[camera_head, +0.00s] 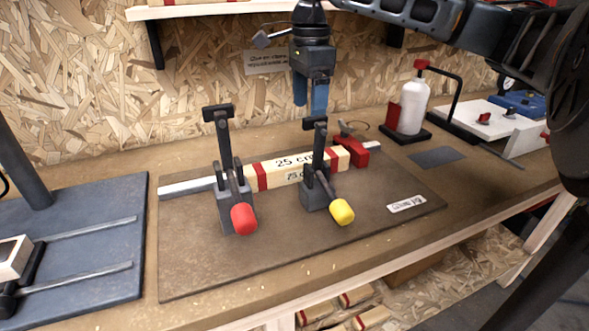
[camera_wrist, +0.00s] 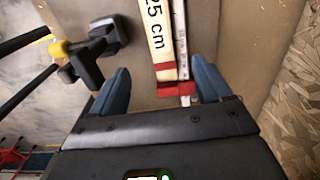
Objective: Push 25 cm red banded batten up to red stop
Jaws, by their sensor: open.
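The batten (camera_head: 281,171) is cream with red bands and marked "25 cm". It lies on the brown board along a metal fence (camera_head: 186,187), behind two black toggle clamps. The batten also shows in the wrist view (camera_wrist: 157,35). The red stop (camera_head: 361,153) is at the batten's right end; in the wrist view the stop (camera_wrist: 175,90) lies close to the red-banded end. I cannot tell whether they touch. My gripper (camera_head: 311,98) is open and empty above the batten's right part, blue fingers pointing down. In the wrist view its fingers (camera_wrist: 160,82) are either side of the batten's line.
The red-tipped clamp (camera_head: 228,188) and yellow-tipped clamp (camera_head: 320,183) stand in front of the batten. A white bottle (camera_head: 412,107) stands behind right. A blue-grey plate (camera_head: 85,240) with rails is at left. A shelf (camera_head: 200,9) runs above at the back.

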